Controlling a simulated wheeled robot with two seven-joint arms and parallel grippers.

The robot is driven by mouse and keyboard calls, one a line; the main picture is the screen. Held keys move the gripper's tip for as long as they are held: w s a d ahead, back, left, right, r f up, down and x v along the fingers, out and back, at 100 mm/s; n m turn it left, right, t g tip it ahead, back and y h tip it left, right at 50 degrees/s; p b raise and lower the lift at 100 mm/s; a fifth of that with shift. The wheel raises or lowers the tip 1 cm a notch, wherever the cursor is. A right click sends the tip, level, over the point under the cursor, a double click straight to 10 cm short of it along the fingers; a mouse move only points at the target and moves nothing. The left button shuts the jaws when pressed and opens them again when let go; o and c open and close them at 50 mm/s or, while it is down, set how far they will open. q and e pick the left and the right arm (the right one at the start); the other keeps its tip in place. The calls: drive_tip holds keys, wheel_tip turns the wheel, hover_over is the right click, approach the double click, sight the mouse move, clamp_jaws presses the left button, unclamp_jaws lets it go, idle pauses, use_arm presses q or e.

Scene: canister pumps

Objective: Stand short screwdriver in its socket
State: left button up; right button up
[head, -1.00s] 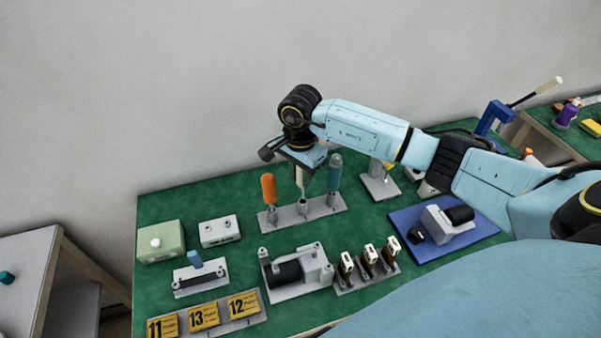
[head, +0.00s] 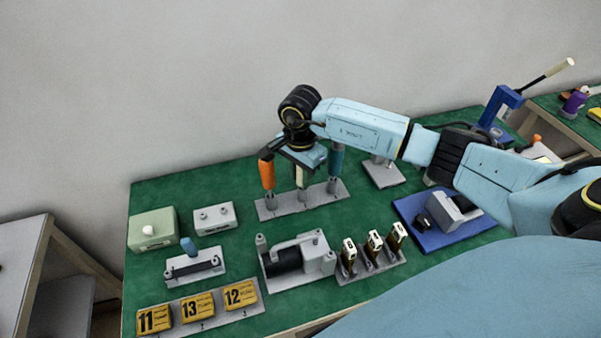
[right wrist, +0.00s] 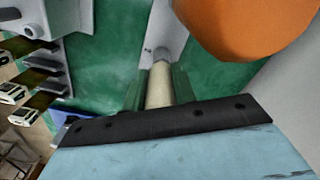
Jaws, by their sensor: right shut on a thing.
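The short screwdriver with a cream handle (head: 301,177) is upright in my right gripper (head: 301,168), over the middle socket of the grey rack (head: 325,196). Its lower end is close to that socket; I cannot tell how far in it is. In the right wrist view the cream handle (right wrist: 159,85) lies between the fingers (right wrist: 158,92), pointing toward the grey rack (right wrist: 162,35). My left gripper is out of view.
The orange handle (right wrist: 245,22) looms large beside the fingers in the right wrist view. In front of the rack are a pump on a grey base (head: 312,262) and a holder with several upright pieces (head: 372,262). A blue mat (head: 470,232) lies to the right.

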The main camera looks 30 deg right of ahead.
drive_tip(key=shift+f+b, duration=0.3)
idle(0.8)
drive_tip(key=o, duration=1.1)
drive_tip(key=shift+c, duration=0.2)
wheel_tip(320, 180, up, 13)
drive_tip(key=shift+r, duration=0.2)
